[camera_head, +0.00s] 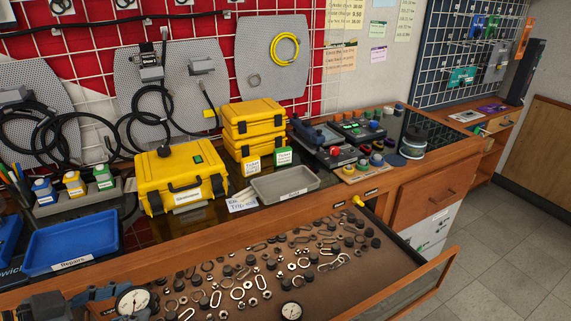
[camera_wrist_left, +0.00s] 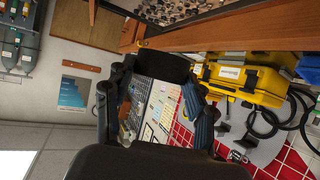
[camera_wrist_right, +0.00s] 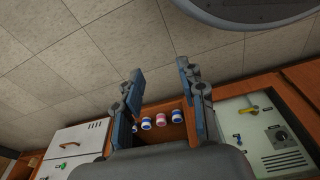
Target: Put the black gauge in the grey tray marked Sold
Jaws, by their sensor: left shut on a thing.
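The black gauge (camera_head: 133,301) has a white dial and a dark rim. It is at the lower left of the head view, held above the open drawer. My left gripper (camera_head: 114,298) is shut on it. In the left wrist view a dark rounded shape (camera_wrist_left: 162,66) lies between the fingertips. The grey tray (camera_head: 262,194) stands on the bench near its front edge, right of the yellow case, and is empty. Its front label is too small to read surely. My right gripper (camera_wrist_right: 160,85) is open and empty in the right wrist view.
The open drawer (camera_head: 330,285) holds many small metal parts and a second dark-rimmed gauge (camera_head: 291,310). A blue tray (camera_head: 70,238) labelled Repairs is at the left. Yellow cases (camera_head: 180,178) stand behind and left of the grey tray. Small ticket boxes (camera_head: 283,155) stand behind it.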

